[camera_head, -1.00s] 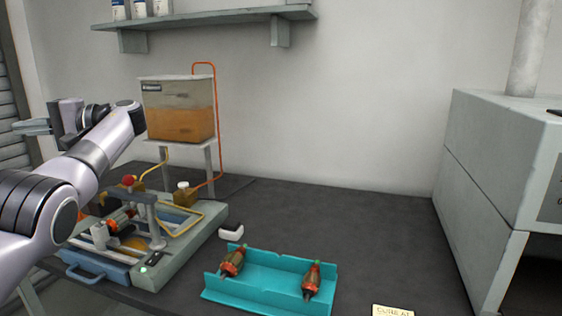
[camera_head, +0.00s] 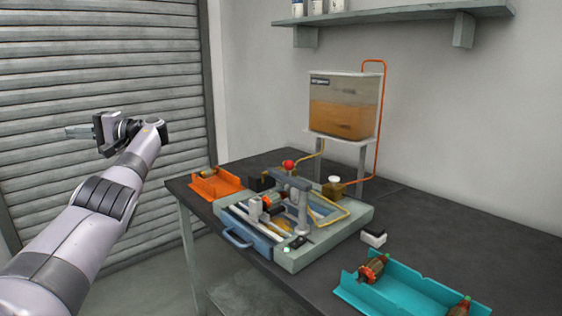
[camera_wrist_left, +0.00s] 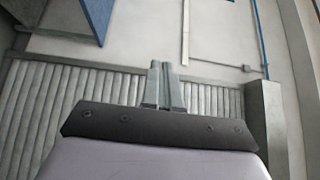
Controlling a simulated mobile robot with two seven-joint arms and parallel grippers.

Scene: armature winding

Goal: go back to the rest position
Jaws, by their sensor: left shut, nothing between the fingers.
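My left gripper (camera_head: 80,132) is raised at the left in the head view, in front of the ribbed shutter and clear of the table. Its fingers are shut together with nothing between them, as the left wrist view (camera_wrist_left: 164,88) also shows. My left arm comes in from the lower left and touches nothing that I can see. My right gripper is not in view.
On the dark table (camera_head: 500,240) stand a winding fixture (camera_head: 335,232), an orange tray (camera_head: 222,186), a teal tray (camera_head: 405,290) with red-brown armatures, and a tank (camera_head: 343,105) on a stand. A shelf (camera_head: 400,22) hangs above. Free room lies left of the table.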

